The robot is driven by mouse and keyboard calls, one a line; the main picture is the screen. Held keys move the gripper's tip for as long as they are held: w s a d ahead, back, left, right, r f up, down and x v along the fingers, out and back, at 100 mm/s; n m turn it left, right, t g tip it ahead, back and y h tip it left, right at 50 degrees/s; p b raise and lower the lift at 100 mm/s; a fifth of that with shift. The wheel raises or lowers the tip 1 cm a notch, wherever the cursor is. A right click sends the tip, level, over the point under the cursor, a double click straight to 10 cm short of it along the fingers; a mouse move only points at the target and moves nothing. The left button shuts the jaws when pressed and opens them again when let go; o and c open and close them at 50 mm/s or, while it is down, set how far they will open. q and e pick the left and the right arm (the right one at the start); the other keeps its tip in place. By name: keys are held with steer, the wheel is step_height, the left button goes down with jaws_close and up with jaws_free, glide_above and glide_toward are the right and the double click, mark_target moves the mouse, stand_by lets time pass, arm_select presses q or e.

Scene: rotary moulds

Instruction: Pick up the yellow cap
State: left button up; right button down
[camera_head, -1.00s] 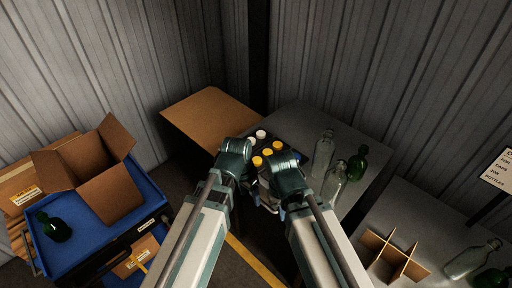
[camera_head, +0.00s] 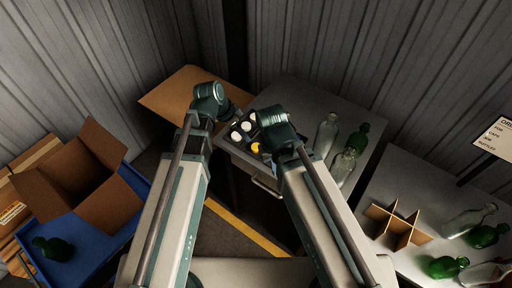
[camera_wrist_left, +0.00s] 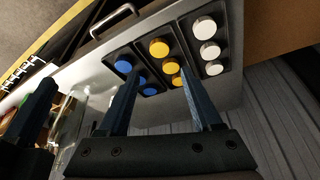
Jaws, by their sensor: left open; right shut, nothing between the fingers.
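Three yellow caps (camera_wrist_left: 171,67) lie in the middle column of a dark tray (camera_wrist_left: 185,50) in the left wrist view. One yellow cap (camera_head: 256,148) shows beside my right wrist in the head view. White caps (camera_wrist_left: 210,50) fill one neighbouring column and blue caps (camera_wrist_left: 123,66) the other. My left gripper (camera_wrist_left: 160,75) is open and empty, its fingers framing the yellow column from some distance. In the head view the left gripper (camera_head: 230,108) is over the far left side of the tray. My right gripper (camera_head: 268,140) is shut and empty near the tray; its fingertips are mostly hidden.
Clear and green bottles (camera_head: 342,165) stand right of the tray on the grey table (camera_head: 385,105). A cardboard divider (camera_head: 396,226) and lying bottles (camera_head: 470,220) are on the right table. An open carton (camera_head: 95,185) and a green bottle (camera_head: 53,248) are at the left.

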arm_select(q)
steer(key=b, duration=0.7)
glide_above(256, 147)
steer(key=s+a, duration=0.1)
steer(key=a, duration=0.2)
steer(key=f, duration=0.7)
steer(key=shift+s+d+f, duration=0.1)
steer(key=shift+s+d, duration=0.05)
steer(key=shift+s, duration=0.05)
steer(key=b+x, duration=0.4)
steer(key=x, duration=0.1)
steer(key=shift+d+f, duration=0.2)
steer(key=shift+r, duration=0.1)
steer(key=shift+c, duration=0.3)
jaws_close()
steer(key=shift+r, duration=0.15)
step_height(256, 147, up, 10)
steer(key=p, duration=0.9)
steer(key=shift+p, duration=0.4)
